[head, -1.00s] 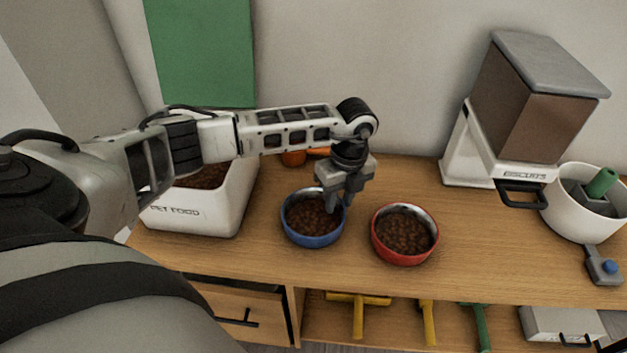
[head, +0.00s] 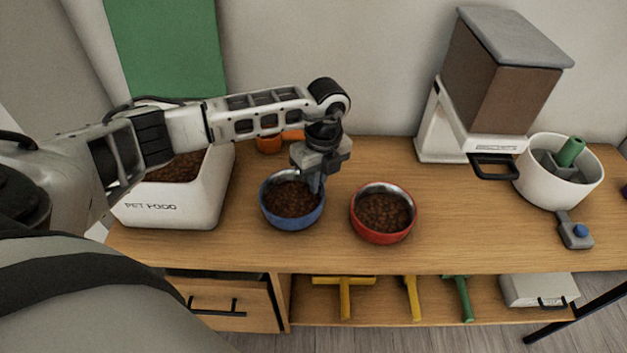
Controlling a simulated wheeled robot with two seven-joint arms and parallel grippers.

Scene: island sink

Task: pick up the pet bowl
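Two pet bowls full of brown kibble stand upright on the wooden counter: a blue bowl (head: 276,217) and a red bowl (head: 384,236) to its right. My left gripper (head: 315,187) points down at the right side of the blue bowl. Its fingertips are at the bowl's rim and overlap it in the picture. The fingers are small and partly hidden, so I cannot tell whether they are shut on the rim. The blue bowl rests on the counter. My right gripper is not in view.
A white pet food bin (head: 190,207) stands left of the blue bowl, under my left arm. A biscuit dispenser (head: 500,90) and a white pot (head: 552,188) are at the right. Orange items (head: 268,143) lie behind the gripper. The counter (head: 450,220) right of the red bowl is clear.

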